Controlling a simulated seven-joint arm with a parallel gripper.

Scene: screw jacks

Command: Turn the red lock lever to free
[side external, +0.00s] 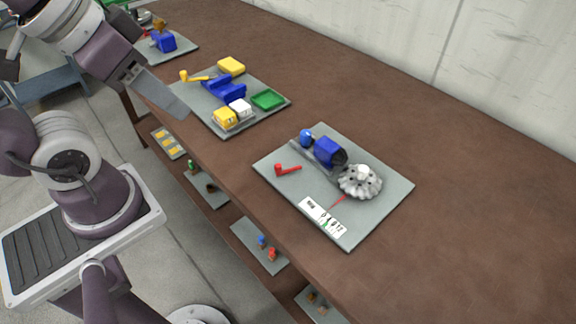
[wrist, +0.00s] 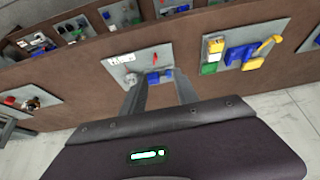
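The red lock lever (side external: 287,169) lies on a grey plate (side external: 375,216) on the brown bench. Beside it are a blue block (side external: 329,151), a blue knob (side external: 306,136) and a white scalloped wheel (side external: 361,182). A thin red pointer lies by a white label (side external: 323,216). In the wrist view the red lever (wrist: 155,58) shows beyond the fingers. My gripper (wrist: 161,78) has its two fingers spread with nothing between them. It hangs well apart from the lever, toward the upper left in the side view. The fingertips hide part of the plate in the wrist view.
A neighbouring plate (side external: 205,113) holds yellow, blue, white and green parts, close to my gripper in the side view. Another plate (side external: 180,50) with a blue block is farther back. Small plates stand on a lower shelf. The bench right of the lever's plate is clear.

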